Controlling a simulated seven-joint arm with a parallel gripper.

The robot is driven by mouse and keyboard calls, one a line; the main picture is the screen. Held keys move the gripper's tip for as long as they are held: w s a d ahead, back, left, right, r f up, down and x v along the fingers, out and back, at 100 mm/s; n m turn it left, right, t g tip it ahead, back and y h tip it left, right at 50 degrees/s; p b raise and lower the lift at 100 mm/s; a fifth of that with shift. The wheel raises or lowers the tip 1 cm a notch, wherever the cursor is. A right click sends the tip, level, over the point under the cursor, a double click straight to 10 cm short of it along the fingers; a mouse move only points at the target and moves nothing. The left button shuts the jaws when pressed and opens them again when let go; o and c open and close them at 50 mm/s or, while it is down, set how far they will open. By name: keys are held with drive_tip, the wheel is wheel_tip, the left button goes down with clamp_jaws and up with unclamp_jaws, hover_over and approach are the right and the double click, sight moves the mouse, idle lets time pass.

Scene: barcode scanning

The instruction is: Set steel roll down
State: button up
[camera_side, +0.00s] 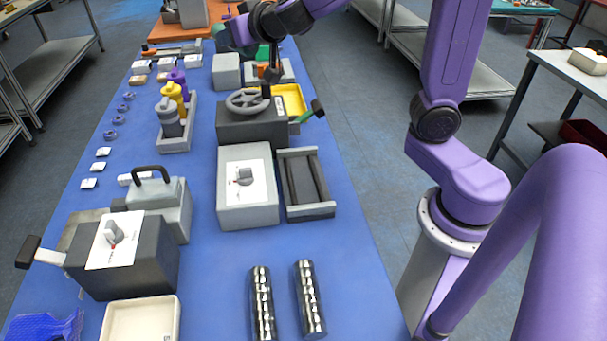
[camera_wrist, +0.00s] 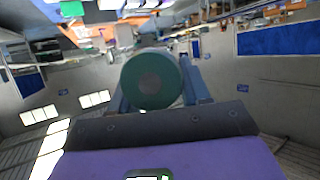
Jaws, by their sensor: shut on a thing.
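Two shiny, ribbed steel rolls lie side by side on the blue table near the front: a left one (camera_side: 262,303) and a right one (camera_side: 309,299). My gripper (camera_side: 271,74) is far from them, over the back part of the table, small and dark in the side view. In the wrist view, my gripper (camera_wrist: 155,92) has its two fingers on either side of a round-ended roll (camera_wrist: 152,80), teal with a grey centre. The fingers are shut on it. Its length is hidden behind its end, and I cannot tell its material.
A dark box with a handwheel (camera_side: 248,102) and a yellow tray (camera_side: 291,100) stand near my gripper. A grey box with a knob (camera_side: 247,187) and an open grey holder (camera_side: 305,184) are nearer. A cream tray (camera_side: 141,322) sits front left. Clear blue table surrounds the steel rolls.

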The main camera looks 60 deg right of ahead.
sight(250, 55)
drive_tip(key=s+a+m+h, duration=0.1)
drive_tip(key=s, duration=0.1)
drive_tip(key=s+a+f+m+g+h, duration=0.1)
drive_tip(key=s, duration=0.1)
drive_tip(key=s+m+h, duration=0.1)
drive_tip(key=s, duration=0.2)
drive_tip(key=shift+a+f, duration=0.4)
drive_tip(key=s+f+m+g+h, duration=0.2)
drive_tip(key=s+f+m+h, duration=0.1)
drive_tip(key=s, duration=0.9)
wheel_tip(250, 55, down, 11)
drive_tip(key=shift+w, duration=0.35)
drive_tip(key=shift+f, duration=0.2)
drive_tip(key=shift+f, duration=4.65)
drive_tip(key=shift+f, duration=0.25)
drive_tip(key=o, duration=1.3)
